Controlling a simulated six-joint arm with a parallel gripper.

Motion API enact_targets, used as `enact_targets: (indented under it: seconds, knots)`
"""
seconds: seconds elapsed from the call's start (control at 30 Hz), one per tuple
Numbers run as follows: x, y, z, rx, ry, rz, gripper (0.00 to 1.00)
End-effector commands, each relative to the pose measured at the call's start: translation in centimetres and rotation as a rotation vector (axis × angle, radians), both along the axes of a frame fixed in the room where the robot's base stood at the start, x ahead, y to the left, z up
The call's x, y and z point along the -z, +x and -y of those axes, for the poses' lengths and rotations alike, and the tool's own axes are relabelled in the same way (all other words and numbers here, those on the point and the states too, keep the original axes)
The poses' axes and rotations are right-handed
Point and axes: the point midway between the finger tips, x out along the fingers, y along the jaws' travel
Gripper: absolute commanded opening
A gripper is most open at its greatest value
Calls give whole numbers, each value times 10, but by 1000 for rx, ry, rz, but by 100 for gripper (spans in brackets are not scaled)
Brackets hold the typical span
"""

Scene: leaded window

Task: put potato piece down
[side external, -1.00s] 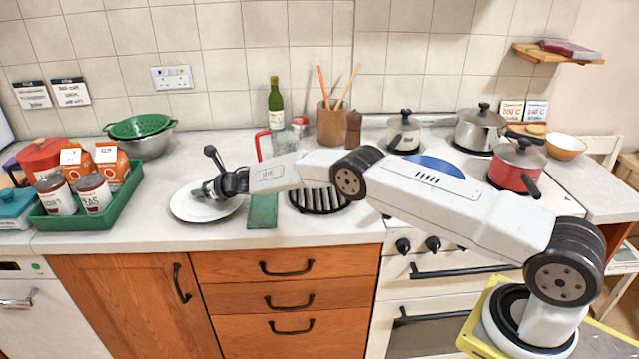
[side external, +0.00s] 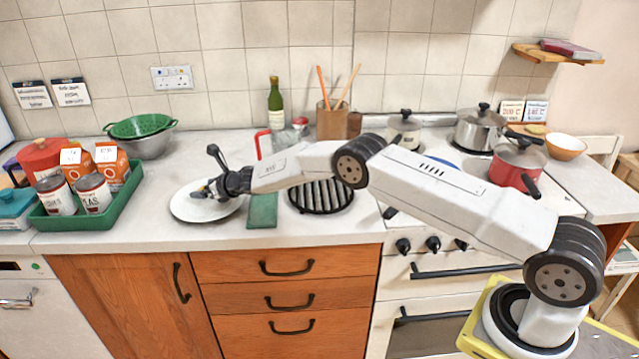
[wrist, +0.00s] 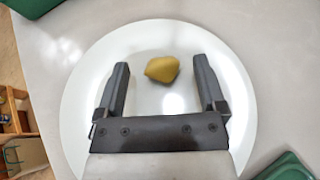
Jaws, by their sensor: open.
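The potato piece (wrist: 162,69) is a small yellow-brown lump resting on the white plate (wrist: 82,90). In the wrist view it lies between the tips of my open gripper (wrist: 162,78), with clear space on both sides, so neither finger touches it. In the side external view my gripper (side external: 208,175) is low over the plate (side external: 185,213) on the worktop. There the potato piece is small and partly hidden by the gripper, and its outline is hard to tell.
A green tray (side external: 125,200) with cans and cartons stands left of the plate. A green cloth or board (side external: 262,211) and a black grill (side external: 320,198) lie to its right. A green colander on a bowl (side external: 148,146) stands behind. The worktop just behind the plate is clear.

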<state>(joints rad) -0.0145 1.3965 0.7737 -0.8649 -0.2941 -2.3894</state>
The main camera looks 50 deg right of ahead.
Motion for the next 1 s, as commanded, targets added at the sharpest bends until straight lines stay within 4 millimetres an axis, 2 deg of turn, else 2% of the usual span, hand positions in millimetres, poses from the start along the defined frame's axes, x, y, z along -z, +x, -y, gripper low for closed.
enact_targets:
  seconds: [1.0]
  knots:
    - [-21, -55, 15, 4, -2, 3, 89]
